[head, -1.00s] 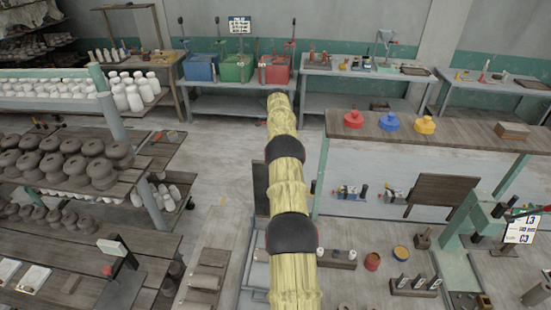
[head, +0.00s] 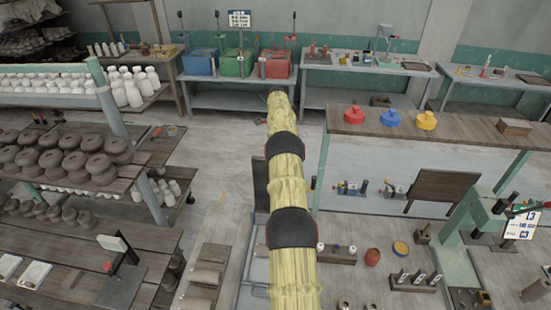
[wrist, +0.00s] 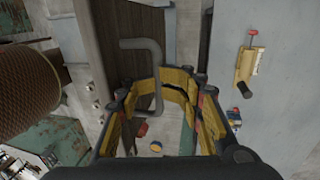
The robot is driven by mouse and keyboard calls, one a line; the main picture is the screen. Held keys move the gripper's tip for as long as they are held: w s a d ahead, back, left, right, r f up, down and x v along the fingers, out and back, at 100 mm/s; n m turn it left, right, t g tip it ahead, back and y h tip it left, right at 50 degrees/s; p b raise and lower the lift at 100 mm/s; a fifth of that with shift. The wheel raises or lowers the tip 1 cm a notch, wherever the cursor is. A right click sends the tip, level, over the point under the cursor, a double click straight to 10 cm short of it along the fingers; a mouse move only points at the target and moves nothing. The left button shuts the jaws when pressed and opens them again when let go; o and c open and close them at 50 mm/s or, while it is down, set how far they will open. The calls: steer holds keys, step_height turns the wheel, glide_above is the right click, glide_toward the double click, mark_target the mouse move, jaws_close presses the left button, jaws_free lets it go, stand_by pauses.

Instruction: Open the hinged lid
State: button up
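In the wrist view a grey bent handle (wrist: 158,68) stands beside a dark ribbed panel (wrist: 100,40), which may be the hinged lid; I cannot tell its hinge. My gripper (wrist: 178,78) shows there with black and yellow fingers. Its tips look apart, and the lower part of the handle appears in front of or between the fingers; contact is not clear. In the head view my yellow-wrapped arm fills the middle and my gripper is not in sight. A dark upright panel (head: 260,180) shows partly behind my arm.
Blue (head: 197,65), green (head: 238,67) and red (head: 272,66) bins stand on the back bench. Shelves of pots (head: 95,165) line the left. A table (head: 470,140) with red, blue and yellow jars is at right. Clear floor (head: 220,145) lies left of my arm.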

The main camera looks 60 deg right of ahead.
steer(key=a+v, duration=0.2)
steer(key=v, duration=0.7)
steer(key=shift+s+r, duration=0.4)
steer(key=shift+d, duration=0.1)
